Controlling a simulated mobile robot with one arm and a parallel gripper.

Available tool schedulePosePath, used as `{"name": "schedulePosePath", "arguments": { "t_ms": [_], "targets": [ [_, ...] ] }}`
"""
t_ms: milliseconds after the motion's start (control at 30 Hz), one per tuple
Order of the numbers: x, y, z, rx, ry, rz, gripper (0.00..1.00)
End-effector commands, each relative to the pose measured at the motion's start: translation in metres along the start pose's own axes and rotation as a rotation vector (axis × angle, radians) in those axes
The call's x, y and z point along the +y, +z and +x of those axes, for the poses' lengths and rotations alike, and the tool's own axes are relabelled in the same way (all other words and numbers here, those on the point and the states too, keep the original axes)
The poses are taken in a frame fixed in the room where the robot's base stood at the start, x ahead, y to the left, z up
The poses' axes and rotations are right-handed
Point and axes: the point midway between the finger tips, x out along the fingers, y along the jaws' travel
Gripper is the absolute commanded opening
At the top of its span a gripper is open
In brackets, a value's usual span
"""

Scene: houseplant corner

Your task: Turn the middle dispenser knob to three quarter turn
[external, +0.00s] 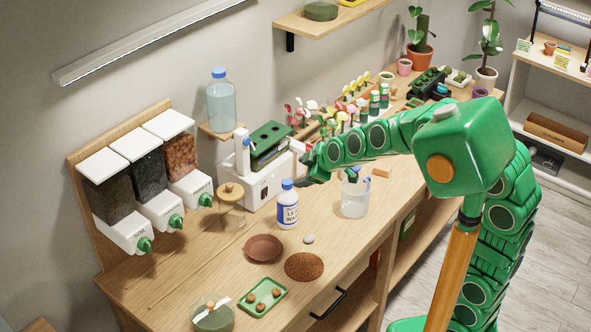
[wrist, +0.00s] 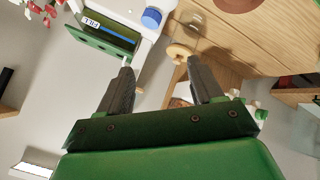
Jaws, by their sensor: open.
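The dispenser has three white-lidded bins on a wooden backboard (external: 88,190) at the left of the external view. Its middle bin (external: 148,177) holds dark stuff, and the green middle knob (external: 175,221) is on its front. The left knob (external: 145,244) and right knob (external: 206,200) flank it. The knob's exact angle is too small to read. My gripper (external: 308,178) is over the bench by the white machine, well right of the dispenser, touching no knob. In the wrist view my gripper (wrist: 160,70) has its fingers apart with nothing between them. Part of the dispenser seems to show behind the right finger.
A brown saucer (external: 263,247) and green tray (external: 263,297) lie in front. Bench before the knobs is clear.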

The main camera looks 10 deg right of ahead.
Motion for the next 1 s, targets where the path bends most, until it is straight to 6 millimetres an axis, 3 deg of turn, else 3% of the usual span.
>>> {"name": "schedulePosePath", "arguments": {
  "t_ms": [200,500,733,1000],
  "targets": [
    [-0.018,-0.062,0.038,0.100,0.116,-0.222,0.66],
    [-0.054,-0.136,0.071,0.180,0.321,-0.519,0.66],
    [-0.092,-0.183,0.081,0.196,0.505,-0.740,0.66],
    [-0.147,-0.225,0.076,0.161,0.746,-0.986,0.66]
  ]
}}
